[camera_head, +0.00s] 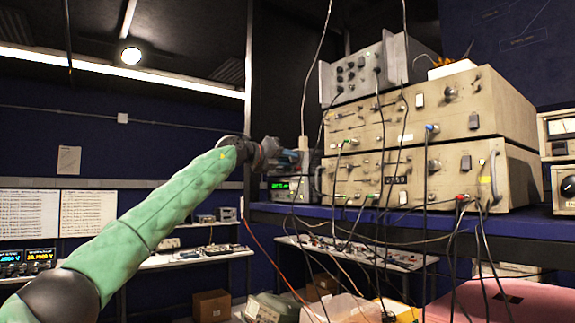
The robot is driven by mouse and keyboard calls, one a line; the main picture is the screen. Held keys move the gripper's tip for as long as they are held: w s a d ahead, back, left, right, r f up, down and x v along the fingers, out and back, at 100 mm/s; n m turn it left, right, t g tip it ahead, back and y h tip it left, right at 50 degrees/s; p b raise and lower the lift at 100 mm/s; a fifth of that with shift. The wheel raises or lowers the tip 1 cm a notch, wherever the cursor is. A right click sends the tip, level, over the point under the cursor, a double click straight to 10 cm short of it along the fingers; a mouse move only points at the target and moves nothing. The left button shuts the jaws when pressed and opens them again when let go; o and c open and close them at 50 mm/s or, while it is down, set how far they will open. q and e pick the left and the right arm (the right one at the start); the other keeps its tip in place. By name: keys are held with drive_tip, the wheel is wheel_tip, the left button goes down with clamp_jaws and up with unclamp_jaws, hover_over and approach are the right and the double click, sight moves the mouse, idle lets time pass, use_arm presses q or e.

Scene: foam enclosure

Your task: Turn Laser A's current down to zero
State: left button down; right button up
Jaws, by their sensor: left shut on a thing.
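My left gripper (292,158) reaches in from the left on a green-sleeved arm, at the left end of the blue shelf. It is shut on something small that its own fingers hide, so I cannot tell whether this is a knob. Just below it a small instrument with a green lit display (283,187) sits on the shelf, partly covered by cables. I cannot read any Laser A label or a current value. My right gripper is not in view.
Two stacked beige instruments (408,140) with knobs and plugged cables stand right of the gripper, with a grey unit (357,75) on top. Many loose cables hang in front of the blue shelf (480,222). A white bench (185,257) stands at the back left.

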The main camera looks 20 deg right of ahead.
use_arm(q)
drive_tip(key=shift+a+r+n+b, duration=0.15)
drive_tip(key=shift+n+b, duration=0.25)
drive_tip(key=shift+n, duration=0.6)
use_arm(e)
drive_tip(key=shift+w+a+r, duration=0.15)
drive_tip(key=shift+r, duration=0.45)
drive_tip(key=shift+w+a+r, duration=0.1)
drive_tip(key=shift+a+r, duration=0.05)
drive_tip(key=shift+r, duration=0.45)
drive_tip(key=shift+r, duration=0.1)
use_arm(q)
drive_tip(key=c, duration=1.4)
unclamp_jaws()
drive_tip(key=shift+w, duration=0.1)
drive_tip(key=shift+o, duration=1)
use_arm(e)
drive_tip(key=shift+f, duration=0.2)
